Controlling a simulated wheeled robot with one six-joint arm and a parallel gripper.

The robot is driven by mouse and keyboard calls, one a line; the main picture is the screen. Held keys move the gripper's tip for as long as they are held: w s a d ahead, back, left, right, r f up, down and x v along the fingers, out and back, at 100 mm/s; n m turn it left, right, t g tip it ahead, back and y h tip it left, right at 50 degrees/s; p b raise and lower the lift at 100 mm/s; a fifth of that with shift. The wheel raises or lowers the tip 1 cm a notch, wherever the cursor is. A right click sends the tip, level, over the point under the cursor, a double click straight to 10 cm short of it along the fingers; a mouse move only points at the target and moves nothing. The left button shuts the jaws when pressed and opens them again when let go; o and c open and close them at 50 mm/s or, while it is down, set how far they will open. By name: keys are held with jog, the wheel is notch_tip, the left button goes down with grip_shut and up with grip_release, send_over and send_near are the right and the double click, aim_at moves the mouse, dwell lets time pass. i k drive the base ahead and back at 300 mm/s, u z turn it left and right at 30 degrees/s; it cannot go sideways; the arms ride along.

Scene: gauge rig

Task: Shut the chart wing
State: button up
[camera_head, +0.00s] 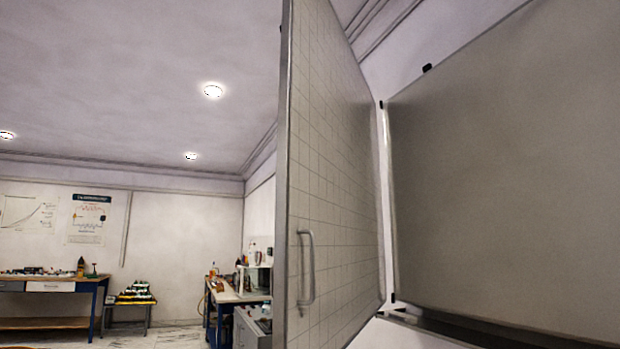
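The chart wing (340,150) is a tall white panel with a grid of thin lines and a grey metal edge. It stands swung open, jutting toward me from its hinged side near a large grey board (510,170) at the right. A grey bar handle (307,268) sits low on the gridded face, near the wing's free edge. My gripper is not in view, so nothing shows touching the wing or the handle.
A pale ledge (395,335) lies below the board. Far left, a workbench (50,285) stands against the wall beside a low stand (132,302). Another bench (235,294) with bottles stands behind the wing. Pale floor (165,337) shows between the benches.

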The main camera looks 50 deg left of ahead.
aim_at(329, 279)
jog(key=u, duration=1.7)
jog(key=k, duration=1.05)
jog(key=u, duration=0.8)
jog(key=i, duration=1.3)
jog(key=z, duration=0.4)
